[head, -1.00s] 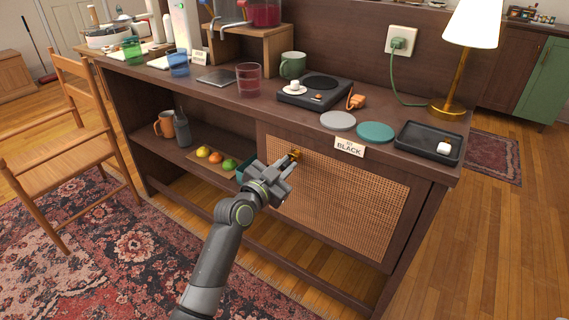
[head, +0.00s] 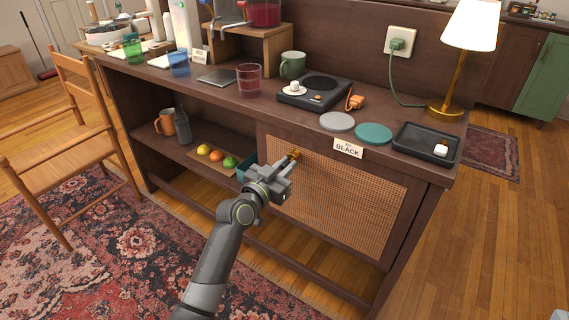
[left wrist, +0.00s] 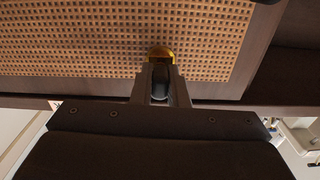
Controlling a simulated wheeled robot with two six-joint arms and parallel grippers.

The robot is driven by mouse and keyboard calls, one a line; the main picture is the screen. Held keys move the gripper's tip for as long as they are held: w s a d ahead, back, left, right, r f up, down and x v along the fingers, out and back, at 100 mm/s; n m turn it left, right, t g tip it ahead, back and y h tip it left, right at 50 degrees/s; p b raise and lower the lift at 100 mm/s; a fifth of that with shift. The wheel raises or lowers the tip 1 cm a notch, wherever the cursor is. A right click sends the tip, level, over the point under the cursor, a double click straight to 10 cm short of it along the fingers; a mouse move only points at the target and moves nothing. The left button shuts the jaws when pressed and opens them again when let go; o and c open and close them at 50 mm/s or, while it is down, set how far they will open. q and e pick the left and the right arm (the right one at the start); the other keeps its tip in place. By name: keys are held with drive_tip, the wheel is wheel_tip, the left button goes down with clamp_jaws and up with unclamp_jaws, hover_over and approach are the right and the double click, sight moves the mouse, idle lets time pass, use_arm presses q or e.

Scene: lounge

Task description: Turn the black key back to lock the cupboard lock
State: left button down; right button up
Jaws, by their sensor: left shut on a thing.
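The cupboard lock is a round brass piece (head: 294,154) at the upper left of the woven cupboard door (head: 340,205). Its brass edge also shows in the left wrist view (left wrist: 161,54). My left gripper (head: 286,166) is at the lock, with its fingers shut on the black key (left wrist: 160,82). The key shows as a dark rounded shape between the fingertips, right in front of the brass. How far the key is turned is hard to tell. A label reading "BLACK" (head: 348,149) is on the counter edge above the door.
The counter above holds a black tray (head: 401,153), a teal disc (head: 374,134), a grey disc (head: 337,122), a hot plate (head: 315,91) and a lamp (head: 455,75). Fruit lies on the open shelf left of the door. A wooden chair (head: 75,140) stands at left.

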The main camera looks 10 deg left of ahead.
use_arm(q)
drive_tip(key=shift+f, duration=0.3)
drive_tip(key=c, duration=1.5)
unclamp_jaws()
drive_tip(key=shift+w+d, duration=0.1)
drive_tip(key=shift+d, duration=0.05)
drive_tip(key=shift+o, duration=0.8)
drive_tip(key=shift+r, duration=0.15)
drive_tip(key=shift+o, duration=2)
drive_tip(key=v, duration=0.7)
drive_tip(key=shift+p, duration=0.35)
